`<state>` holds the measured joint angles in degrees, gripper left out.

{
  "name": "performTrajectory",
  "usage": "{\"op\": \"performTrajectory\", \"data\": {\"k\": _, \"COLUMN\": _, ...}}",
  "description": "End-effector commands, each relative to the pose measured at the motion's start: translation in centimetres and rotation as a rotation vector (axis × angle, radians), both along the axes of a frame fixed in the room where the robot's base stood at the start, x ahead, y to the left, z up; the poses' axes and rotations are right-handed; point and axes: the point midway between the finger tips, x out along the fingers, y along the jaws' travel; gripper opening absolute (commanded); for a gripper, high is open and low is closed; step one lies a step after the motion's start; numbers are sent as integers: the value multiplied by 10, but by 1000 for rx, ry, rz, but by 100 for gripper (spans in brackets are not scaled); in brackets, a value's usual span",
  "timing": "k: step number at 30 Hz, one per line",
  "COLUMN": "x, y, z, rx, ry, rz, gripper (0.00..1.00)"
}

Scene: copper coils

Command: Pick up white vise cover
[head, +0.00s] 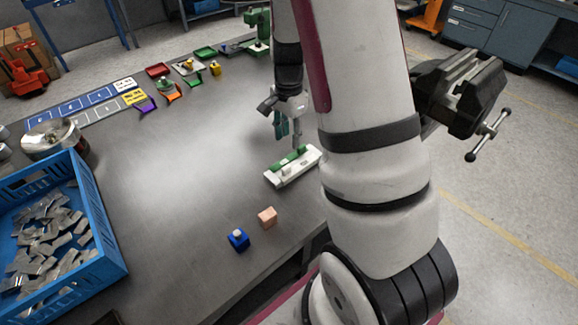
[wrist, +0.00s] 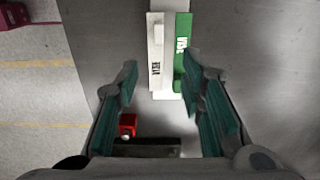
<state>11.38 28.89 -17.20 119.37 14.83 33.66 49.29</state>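The white vise cover (head: 284,174) is a long, narrow white bar with a small raised block, lying on the table near its right edge. It also shows in the wrist view (wrist: 156,55), with dark lettering on it. A green bar (head: 291,158) lies right alongside it; in the wrist view the green bar (wrist: 182,60) is on the right, with white lettering. My gripper (head: 289,133) is above the two bars. In the wrist view my gripper (wrist: 161,74) is open and empty, its fingers spread to either side of the bars' near ends.
A black vise (head: 455,90) stands at the right, behind my arm. A blue block (head: 238,238) and a pink block (head: 267,216) lie near the table's front edge. A blue crate (head: 95,265) of metal pieces is at left. The table (head: 190,170) middle is clear.

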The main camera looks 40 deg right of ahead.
Motion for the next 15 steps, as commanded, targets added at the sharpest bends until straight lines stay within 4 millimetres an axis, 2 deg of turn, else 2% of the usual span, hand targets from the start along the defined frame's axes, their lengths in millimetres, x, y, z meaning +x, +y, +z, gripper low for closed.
{"op": "performTrajectory", "data": {"k": 3, "x": -2, "y": 1, "z": -26, "rx": 3, "ry": 6, "rz": 0, "gripper": 36}}
{"op": "performTrajectory", "data": {"k": 7, "x": -2, "y": 1, "z": -48, "rx": 3, "ry": 5, "rz": 0, "gripper": 36}}
{"op": "performTrajectory", "data": {"k": 15, "x": -1, "y": 1, "z": -68, "rx": 2, "ry": 2, "rz": 3, "gripper": 36}}
